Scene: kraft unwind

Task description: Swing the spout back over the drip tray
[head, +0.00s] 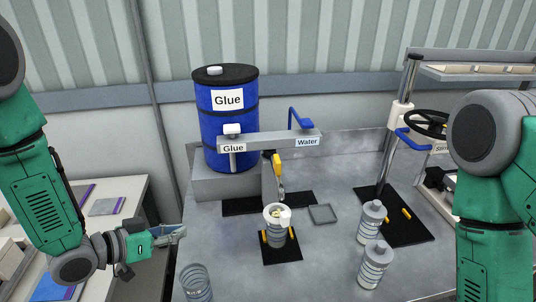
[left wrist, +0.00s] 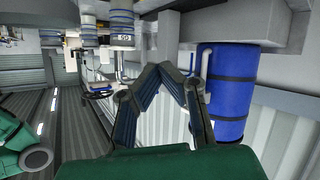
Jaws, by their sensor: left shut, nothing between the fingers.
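The spout (head: 281,186) hangs below a grey bar labelled Glue and Water (head: 270,140), with a yellow part at its top. Its lower end shows just above a white-topped container (head: 278,223) on a black mat. A small square grey tray (head: 322,213), which looks like the drip tray, lies to the right of the container, not under the spout. My left gripper (head: 178,232) is shut and empty, left of the bench and well apart from the spout. Its fingers also show in the left wrist view (left wrist: 166,72). My right arm shows at the right; its gripper is out of view.
A blue Glue drum (head: 224,120) stands behind the bar; it also shows in the left wrist view (left wrist: 230,85). Two capped bottles (head: 371,222) stand right of the tray. A clear container (head: 196,283) stands at the front left. A black handwheel (head: 428,123) is at the right.

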